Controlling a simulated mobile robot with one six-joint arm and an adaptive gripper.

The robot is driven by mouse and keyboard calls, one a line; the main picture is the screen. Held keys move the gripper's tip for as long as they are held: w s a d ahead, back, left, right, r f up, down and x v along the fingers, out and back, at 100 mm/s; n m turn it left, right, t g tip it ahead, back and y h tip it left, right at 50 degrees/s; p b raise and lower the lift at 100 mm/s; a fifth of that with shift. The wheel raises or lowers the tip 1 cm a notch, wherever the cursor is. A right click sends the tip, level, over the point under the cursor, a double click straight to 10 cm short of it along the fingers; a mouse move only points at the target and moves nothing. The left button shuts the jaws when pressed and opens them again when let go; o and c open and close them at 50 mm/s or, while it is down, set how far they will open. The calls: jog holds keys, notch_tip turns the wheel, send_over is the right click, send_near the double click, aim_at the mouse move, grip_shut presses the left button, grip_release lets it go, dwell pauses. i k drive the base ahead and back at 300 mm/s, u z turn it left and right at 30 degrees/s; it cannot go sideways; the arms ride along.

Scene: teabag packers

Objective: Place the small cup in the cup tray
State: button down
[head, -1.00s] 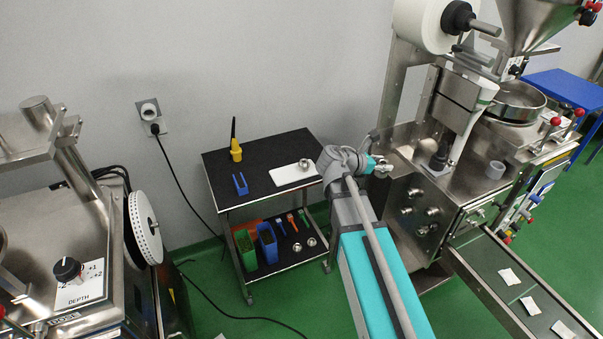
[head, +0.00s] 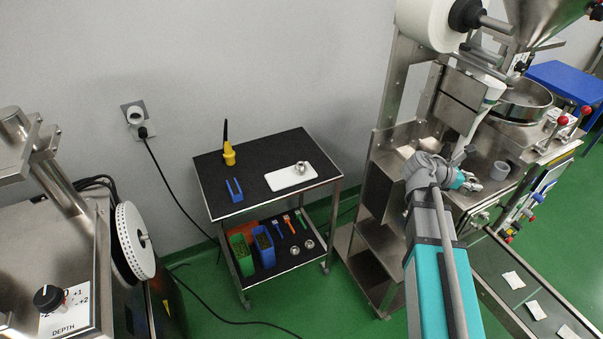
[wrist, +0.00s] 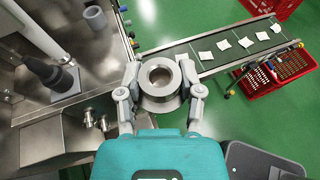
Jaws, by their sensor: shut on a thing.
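My gripper (wrist: 160,92) is shut on a round steel cup (wrist: 161,75), which I take for the small cup. Its wide rim and dark hollow face the wrist camera, with a finger on each side. In the head view my gripper (head: 472,182) is at the front of the right-hand machine, and the cup is too small to make out there. A white tray (head: 285,181), which looks like the cup tray, lies on the black cart top, left of my arm. Another metal cup (head: 301,168) stands at the tray's right end.
The black cart (head: 255,158) also bears a yellow tool (head: 229,155) and a blue forked holder (head: 235,190). Its lower shelf holds bins and small tools. The steel machine (head: 440,130), a grey ring (head: 501,170) and a conveyor (head: 520,285) are close to my arm.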

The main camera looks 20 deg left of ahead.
aim_at(281, 180)
jog(key=z, duration=0.85)
jog(key=k, duration=1.25)
jog(key=u, duration=0.4)
jog(key=i, duration=0.85)
jog(key=u, duration=0.85)
jog(key=i, duration=0.55)
jog(key=u, duration=0.4)
